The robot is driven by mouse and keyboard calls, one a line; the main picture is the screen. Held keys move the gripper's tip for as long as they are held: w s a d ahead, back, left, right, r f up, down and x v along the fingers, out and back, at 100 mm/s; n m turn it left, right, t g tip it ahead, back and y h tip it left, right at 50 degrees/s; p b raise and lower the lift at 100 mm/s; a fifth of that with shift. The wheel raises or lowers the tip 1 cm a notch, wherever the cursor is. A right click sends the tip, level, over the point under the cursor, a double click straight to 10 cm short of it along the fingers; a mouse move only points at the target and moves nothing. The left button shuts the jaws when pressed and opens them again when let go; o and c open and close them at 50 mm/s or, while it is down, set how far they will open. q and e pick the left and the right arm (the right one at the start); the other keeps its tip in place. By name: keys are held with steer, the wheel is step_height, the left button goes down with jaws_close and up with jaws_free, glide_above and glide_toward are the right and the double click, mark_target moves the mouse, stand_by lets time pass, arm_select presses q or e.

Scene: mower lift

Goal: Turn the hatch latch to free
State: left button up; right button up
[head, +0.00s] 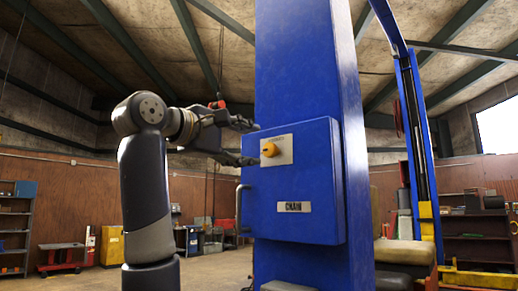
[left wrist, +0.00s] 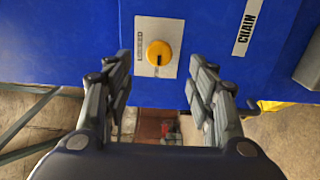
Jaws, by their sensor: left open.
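The hatch latch (head: 270,149) is a round yellow knob on a pale plate (head: 284,151), at the upper left of the blue hatch (head: 310,220). The hatch lies closed against the blue column and has a CHAIN label. In the left wrist view the knob (left wrist: 158,53) shows a dark mark on its face, on the plate with small lettering at its left. My left gripper (head: 248,142) is open, its fingers just left of the knob. In the left wrist view the fingers (left wrist: 160,75) stand apart on either side of the knob, with nothing between them. My right gripper is not in view.
A grey bar handle (head: 239,210) sticks out from the hatch's left edge, below my left gripper. The blue column (head: 305,60) rises behind the hatch. A second blue post (head: 415,140) stands farther right. Shelves and a red cart (head: 62,257) are far back left.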

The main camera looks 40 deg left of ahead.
arm_select(q)
steer(key=s, duration=0.5)
steer(key=shift+s+a, duration=0.2)
steer(key=shift+s, duration=0.05)
stand_by(0.3)
